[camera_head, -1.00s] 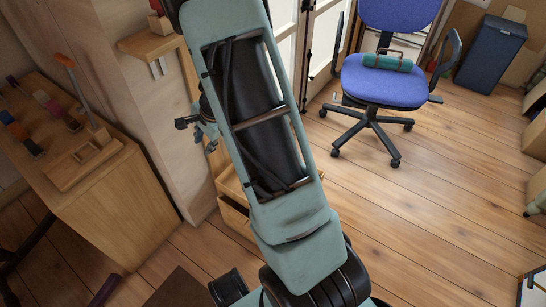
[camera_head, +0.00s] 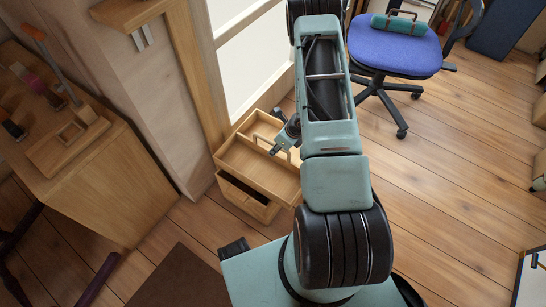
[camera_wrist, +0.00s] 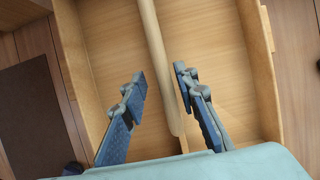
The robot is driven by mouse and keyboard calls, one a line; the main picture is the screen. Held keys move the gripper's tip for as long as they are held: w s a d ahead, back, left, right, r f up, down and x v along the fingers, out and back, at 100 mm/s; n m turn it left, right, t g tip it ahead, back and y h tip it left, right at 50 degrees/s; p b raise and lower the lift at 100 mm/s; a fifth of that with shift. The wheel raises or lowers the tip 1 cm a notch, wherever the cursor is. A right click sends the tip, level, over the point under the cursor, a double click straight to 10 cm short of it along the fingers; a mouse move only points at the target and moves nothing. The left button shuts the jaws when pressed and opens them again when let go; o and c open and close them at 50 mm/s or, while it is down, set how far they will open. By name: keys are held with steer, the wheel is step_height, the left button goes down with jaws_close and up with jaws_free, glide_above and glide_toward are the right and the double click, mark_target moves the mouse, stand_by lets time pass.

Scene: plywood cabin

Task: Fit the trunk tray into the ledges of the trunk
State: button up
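The wooden trunk (camera_head: 236,197) stands on the floor by the window wall. The light wooden tray (camera_head: 232,157) lies at its top, with a dark gap below the tray's near side; I cannot tell whether it rests on the ledges. The tray has a raised handle bar across its middle, seen from above in the wrist view (camera_wrist: 152,35). My gripper (camera_head: 287,138) is over the tray at its right part. In the wrist view my gripper (camera_wrist: 160,78) has its two blue fingers apart, with the handle bar between them and a visible gap on the left.
A workbench with tools (camera_head: 100,185) stands at left, and a wooden shelf (camera_head: 130,12) juts from the wall above. A blue office chair (camera_head: 395,48) holds a green roll (camera_head: 400,24). A dark mat (camera_head: 180,277) lies in front. The floor at right is mostly clear.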

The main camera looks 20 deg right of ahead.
steer(key=x, duration=0.2)
steer(key=b+x, duration=0.1)
steer(key=x, duration=0.1)
steer(key=b+x, duration=0.1)
steer(key=x, duration=0.1)
steer(key=shift+w+d+f, duration=0.25)
steer(key=shift+c, duration=0.3)
jaws_close()
steer(key=shift+w+r, duration=0.1)
